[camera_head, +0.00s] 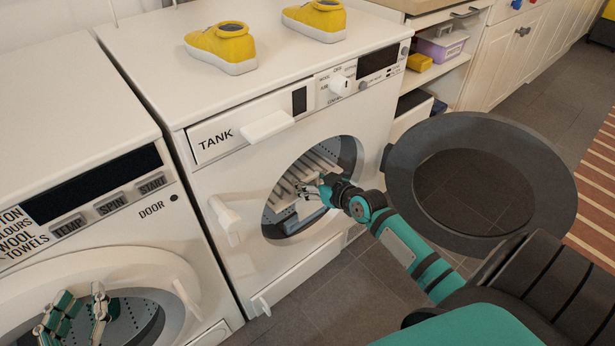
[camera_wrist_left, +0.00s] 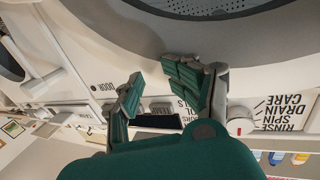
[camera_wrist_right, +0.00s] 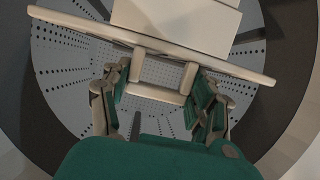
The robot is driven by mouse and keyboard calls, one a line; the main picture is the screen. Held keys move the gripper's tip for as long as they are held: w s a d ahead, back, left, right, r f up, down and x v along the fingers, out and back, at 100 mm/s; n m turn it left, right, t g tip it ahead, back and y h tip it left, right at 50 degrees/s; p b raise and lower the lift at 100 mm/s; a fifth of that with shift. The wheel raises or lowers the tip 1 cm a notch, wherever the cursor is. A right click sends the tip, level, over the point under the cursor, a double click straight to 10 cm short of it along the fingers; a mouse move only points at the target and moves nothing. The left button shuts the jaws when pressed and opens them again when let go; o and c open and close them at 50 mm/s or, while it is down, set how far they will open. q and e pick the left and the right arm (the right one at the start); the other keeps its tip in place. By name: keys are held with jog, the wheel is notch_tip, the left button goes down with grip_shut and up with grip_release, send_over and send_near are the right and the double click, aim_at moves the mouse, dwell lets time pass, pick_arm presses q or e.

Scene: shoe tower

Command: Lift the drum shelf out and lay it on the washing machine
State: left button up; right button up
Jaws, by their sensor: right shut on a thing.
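The drum shelf (camera_head: 318,166) is a pale slatted piece inside the open drum of the right-hand washing machine (camera_head: 235,170). In the right wrist view the shelf (camera_wrist_right: 180,15) shows a flat board, a long crossbar and a small frame-like handle. My right gripper (camera_head: 306,192) reaches into the drum opening. In the right wrist view that gripper (camera_wrist_right: 160,88) is shut on the shelf's handle, one finger on each side. My left gripper (camera_head: 82,300) is open and empty in front of the left machine's round door. Its spread fingers also show in the left wrist view (camera_wrist_left: 163,85).
Two yellow shoes (camera_head: 221,47) (camera_head: 315,18) stand on the machine's white top; its front left is clear. The round dark door (camera_head: 480,175) is swung open to the right. The left machine's top (camera_head: 60,100) is bare. Open shelves (camera_head: 440,75) stand beyond.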

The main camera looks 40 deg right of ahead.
pick_arm(q)
jog(key=shift+a+f+g, duration=0.15)
jog(key=shift+f+g, duration=0.35)
jog(key=shift+f, duration=0.3)
pick_arm(e)
jog(key=shift+s, duration=0.35)
pick_arm(q)
jog(key=s+a+f+g+y+p, duration=0.2)
jog(key=s+f+g, duration=0.3)
jog(key=s, duration=0.3)
jog(key=s+a+f+g+y+p, duration=0.1)
jog(key=s+a+f+g+p, duration=0.3)
jog(key=s+f+g, duration=0.2)
jog(key=shift+s+a+f+n+g+y+p, duration=0.2)
jog(key=shift+s+n+g+y+p, duration=0.15)
jog(key=shift+s+g, duration=0.6)
pick_arm(e)
jog(key=s+d, duration=0.2)
jog(key=s, duration=2.1)
jog(key=shift+s, duration=0.35)
pick_arm(q)
jog(key=shift+s+d, duration=0.1)
jog(key=shift+s, duration=0.05)
